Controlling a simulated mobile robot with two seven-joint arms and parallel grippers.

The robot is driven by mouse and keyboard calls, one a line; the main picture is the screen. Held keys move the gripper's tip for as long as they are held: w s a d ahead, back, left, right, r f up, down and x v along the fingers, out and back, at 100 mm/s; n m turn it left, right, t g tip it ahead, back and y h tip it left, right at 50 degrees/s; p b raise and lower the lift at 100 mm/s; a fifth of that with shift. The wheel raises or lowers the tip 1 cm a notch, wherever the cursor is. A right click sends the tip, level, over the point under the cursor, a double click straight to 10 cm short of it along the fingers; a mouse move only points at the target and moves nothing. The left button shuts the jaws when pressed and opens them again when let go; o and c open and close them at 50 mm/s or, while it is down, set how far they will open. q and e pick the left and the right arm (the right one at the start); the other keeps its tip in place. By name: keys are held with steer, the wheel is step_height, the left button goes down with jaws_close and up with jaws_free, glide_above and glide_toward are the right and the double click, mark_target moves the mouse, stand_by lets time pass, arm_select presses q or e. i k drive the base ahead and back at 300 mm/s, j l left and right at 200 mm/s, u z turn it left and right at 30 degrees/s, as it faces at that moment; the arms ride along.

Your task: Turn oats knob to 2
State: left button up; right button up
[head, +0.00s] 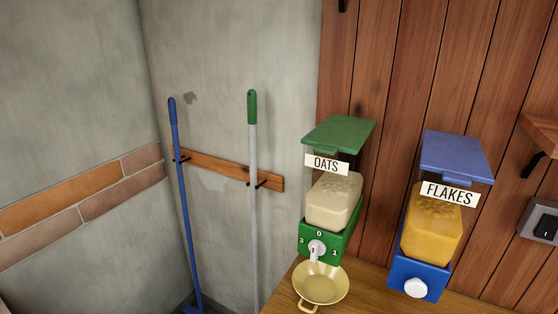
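The oats dispenser has a green lid (339,134), a clear bin of pale oats (334,200) and a label reading OATS (326,164). On its green base (344,240) is a white oats knob (317,248). The figure 0 shows above the knob, 1 to its right and 3 to its left; no 2 is readable. The knob's white handle points downward, with a small reddish mark on it. A brass pan (320,284) stands below the knob. Neither of my grippers is in view.
A blue flakes dispenser (441,215) with a white knob (415,288) stands to the right on the wooden counter (372,293). A blue-handled tool (183,200) and a green-gripped pole (253,180) hang at a rack left. A switch box (541,222) is far right.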

mark_target(316, 248)
steer(key=k+l, duration=0.25)
steer(key=k, duration=0.2)
steer(key=k+l, duration=0.25)
steer(key=k, duration=0.2)
